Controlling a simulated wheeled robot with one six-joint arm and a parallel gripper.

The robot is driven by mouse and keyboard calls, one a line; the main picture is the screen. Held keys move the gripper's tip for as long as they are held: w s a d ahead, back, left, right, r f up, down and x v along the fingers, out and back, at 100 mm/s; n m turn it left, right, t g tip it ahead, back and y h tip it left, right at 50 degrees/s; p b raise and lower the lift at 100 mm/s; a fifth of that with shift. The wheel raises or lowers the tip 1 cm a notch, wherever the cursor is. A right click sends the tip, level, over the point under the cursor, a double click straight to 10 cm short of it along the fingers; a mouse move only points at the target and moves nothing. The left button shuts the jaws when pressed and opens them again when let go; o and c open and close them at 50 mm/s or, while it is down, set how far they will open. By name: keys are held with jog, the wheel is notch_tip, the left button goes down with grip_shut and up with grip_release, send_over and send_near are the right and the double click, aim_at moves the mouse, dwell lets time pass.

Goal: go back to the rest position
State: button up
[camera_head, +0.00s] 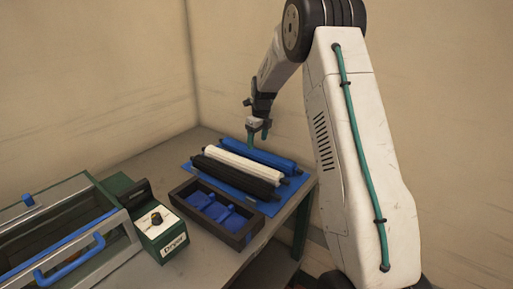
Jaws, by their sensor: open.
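My gripper (258,140) is at the end of my white arm, pointing down with its two greenish fingertips apart and nothing visible between them. It is above the back of a blue mat (201,162), over or near the blue roller (272,160). I cannot tell whether the fingertips touch the roller. A white roller (243,163) and a black roller (235,177) lie in front of the blue one, roughly parallel to it. No oranges are in view.
A dark tray (238,242) with blue pieces (216,208) stands in front of the mat. A green dryer box (160,232) and a lidded case with a blue handle (68,258) stand left on the grey table (160,168). Beige walls (90,80) close off the back.

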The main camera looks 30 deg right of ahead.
jog(key=shift+s+d+r, duration=0.1)
jog(key=shift+s+r, duration=0.05)
jog(key=shift+r, duration=1.2)
jog(key=shift+s+n, duration=0.15)
jog(key=shift+n, duration=0.85)
jog(key=s+a+r+n, duration=0.4)
jog(key=s+a+n, duration=0.3)
jog(key=s+n, duration=0.3)
jog(key=s+a+r+n, duration=0.5)
jog(key=s+a+n, duration=0.3)
jog(key=s, duration=1.1)
jog(key=s+a+r+n, duration=0.5)
jog(key=s+a+n, duration=0.2)
jog(key=s+n, duration=0.5)
jog(key=s, duration=0.3)
jog(key=shift+s+a, duration=0.2)
